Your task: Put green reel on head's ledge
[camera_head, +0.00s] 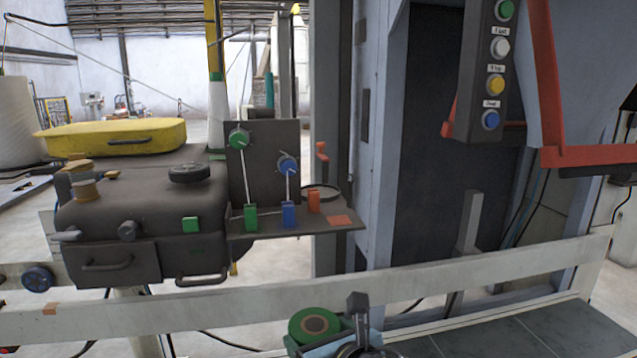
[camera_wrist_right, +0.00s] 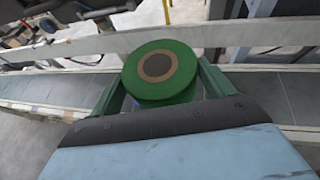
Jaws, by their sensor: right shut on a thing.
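The green reel (camera_head: 314,326) is a short green cylinder with a brown ring and dark centre on its face. It is at the bottom middle of the head view. In the right wrist view the reel (camera_wrist_right: 160,72) sits between the two green fingers of my right gripper (camera_wrist_right: 158,90), which is shut on it. The head (camera_head: 140,215) is the dark machine body at the left. A dark flat ledge (camera_head: 335,229) sticks out at its right side, well beyond the reel. Green, blue and orange blocks stand on the ledge. My left gripper is not in view.
A pale rail (camera_head: 200,318) runs across between the reel and the machine. A dark upright panel (camera_head: 262,150) with green and blue knobs stands behind the ledge. A button box (camera_head: 485,80) hangs at the upper right beside orange bars. A yellow lid (camera_head: 115,137) lies at the left.

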